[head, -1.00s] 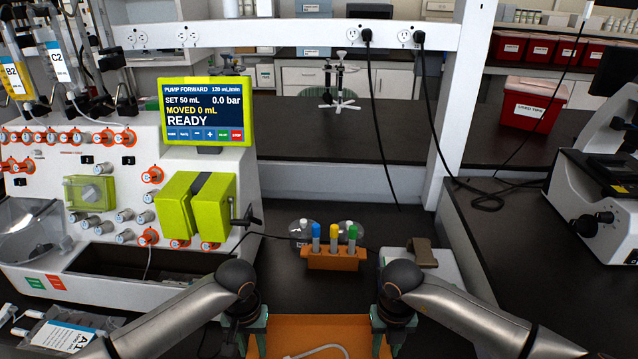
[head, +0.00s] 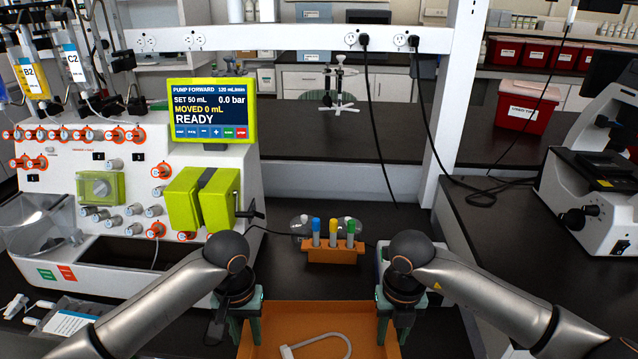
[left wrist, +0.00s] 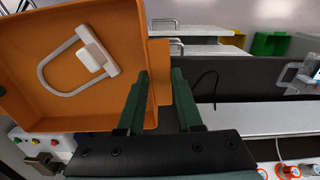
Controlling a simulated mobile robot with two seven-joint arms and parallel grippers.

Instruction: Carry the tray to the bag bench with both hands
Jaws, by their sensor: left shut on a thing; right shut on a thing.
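The orange tray (head: 312,314) shows at the bottom middle of the head view, cut off by the frame's lower edge. A white looped item (head: 322,343) lies in it. In the left wrist view the tray (left wrist: 115,28) fills the upper left, with the white loop and its block inside. My left gripper (head: 244,326) is shut on the tray's left side; its fingers (left wrist: 157,92) straddle the tray's edge. My right gripper (head: 393,322) is shut on the tray's right side. I cannot pick out the bag bench for certain.
An orange rack (head: 334,254) with several capped tubes stands on the dark bench ahead. The cell processor (head: 130,190) with its screen (head: 210,112) is on the left. A microscope (head: 590,190) stands on the right-hand bench. A shelf post (head: 450,110) and hanging cables are ahead.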

